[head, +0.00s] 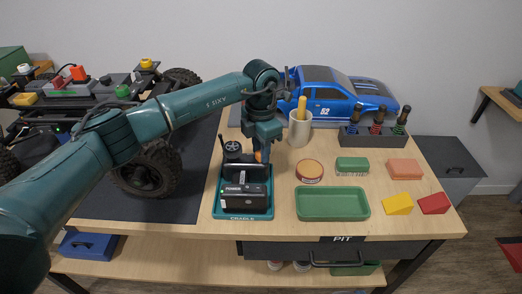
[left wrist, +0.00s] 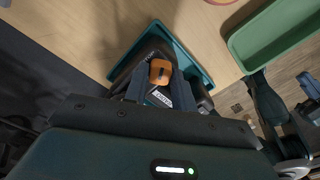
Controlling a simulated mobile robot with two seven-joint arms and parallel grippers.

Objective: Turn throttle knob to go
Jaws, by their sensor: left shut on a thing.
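The black radio transmitter (head: 246,196) stands in the teal cradle (head: 243,213) near the front of the table. It shows partly in the left wrist view, with its orange throttle knob (left wrist: 160,71) between my fingers. My left gripper (head: 263,153) comes down from above at the back right of the transmitter. In the left wrist view my left gripper (left wrist: 160,92) is shut on the orange knob. The fingers hide the knob's sides, and I cannot read its setting.
A green tray (head: 333,204) lies right of the cradle. Behind it are a round tin (head: 309,171), a green block (head: 352,165) and a beige cup (head: 299,128). A blue car body (head: 335,93) stands at the back. The crawler (head: 90,110) is at the left.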

